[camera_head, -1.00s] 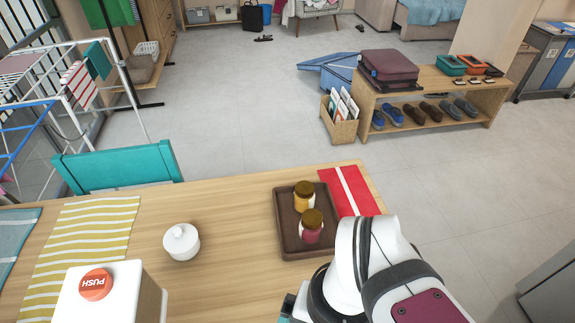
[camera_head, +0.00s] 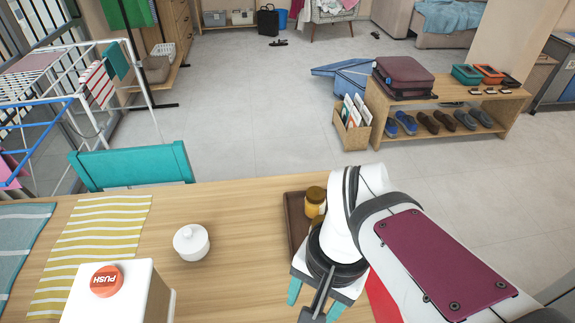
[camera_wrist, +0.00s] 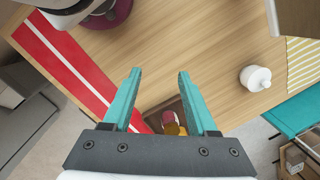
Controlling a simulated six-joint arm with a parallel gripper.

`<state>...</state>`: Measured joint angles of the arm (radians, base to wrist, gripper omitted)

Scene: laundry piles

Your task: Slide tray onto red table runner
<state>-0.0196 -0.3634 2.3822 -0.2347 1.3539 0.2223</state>
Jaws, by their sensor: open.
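The dark brown tray (camera_head: 297,228) lies on the wooden table, partly hidden behind my arm. A jar with amber contents (camera_head: 314,202) stands in it; in the wrist view a jar with pink contents (camera_wrist: 170,118) also shows. The red table runner (camera_head: 382,298) with a white stripe is mostly hidden by my arm in the head view; the wrist view shows it (camera_wrist: 62,68) along the table edge. My gripper (camera_head: 315,300) is open and empty, on the near side of the tray. In the wrist view its teal fingers (camera_wrist: 159,74) point over bare table.
A white lidded pot (camera_head: 191,243) stands left of the tray. A teal chair (camera_head: 132,166) is behind the table.

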